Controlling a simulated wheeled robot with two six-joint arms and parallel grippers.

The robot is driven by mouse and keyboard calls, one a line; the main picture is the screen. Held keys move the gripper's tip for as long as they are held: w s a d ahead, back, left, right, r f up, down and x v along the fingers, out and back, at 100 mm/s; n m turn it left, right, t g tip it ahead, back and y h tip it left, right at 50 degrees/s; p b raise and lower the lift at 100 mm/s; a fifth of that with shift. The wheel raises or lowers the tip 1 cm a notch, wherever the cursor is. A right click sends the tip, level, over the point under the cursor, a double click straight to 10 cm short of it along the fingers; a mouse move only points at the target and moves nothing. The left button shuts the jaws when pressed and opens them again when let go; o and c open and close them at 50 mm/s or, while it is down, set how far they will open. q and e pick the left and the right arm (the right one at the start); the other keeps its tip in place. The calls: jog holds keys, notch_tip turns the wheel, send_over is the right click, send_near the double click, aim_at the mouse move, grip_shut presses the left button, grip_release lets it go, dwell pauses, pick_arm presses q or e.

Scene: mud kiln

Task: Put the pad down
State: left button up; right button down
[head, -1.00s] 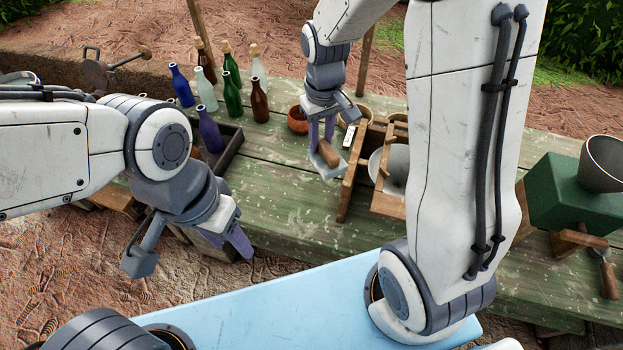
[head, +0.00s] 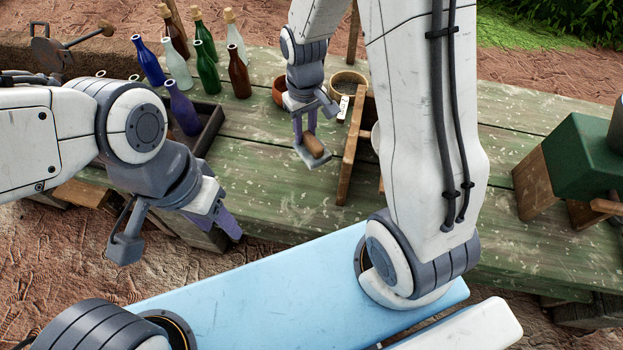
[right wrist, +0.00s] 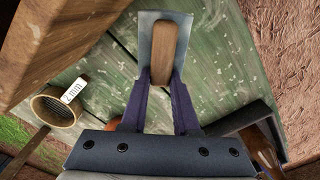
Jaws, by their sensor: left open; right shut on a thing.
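The pad is a flat grey-blue plate with a brown wooden handle (head: 314,147). My right gripper (head: 304,128) is shut on it over the green table. The right wrist view shows the plate (right wrist: 147,45) and the handle (right wrist: 166,52) beyond the two purple fingers (right wrist: 160,95). I cannot tell whether the plate touches the table. My left gripper (head: 228,218) is open and empty at the table's front edge.
The green table (head: 265,185) has bare room left of the pad. A wooden board (head: 353,150) stands close right. Bottles and a dark crate (head: 212,130) stand left.

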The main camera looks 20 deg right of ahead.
notch_tip(320, 180, down, 10)
jog(key=shift+f+p, duration=0.2)
jog(key=shift+p, duration=0.1)
jog(key=shift+f, duration=0.1)
jog(key=shift+f, duration=0.15)
jog(key=c, duration=0.7)
grip_release()
jog(key=shift+o, duration=0.2)
jog(key=shift+r, duration=0.2)
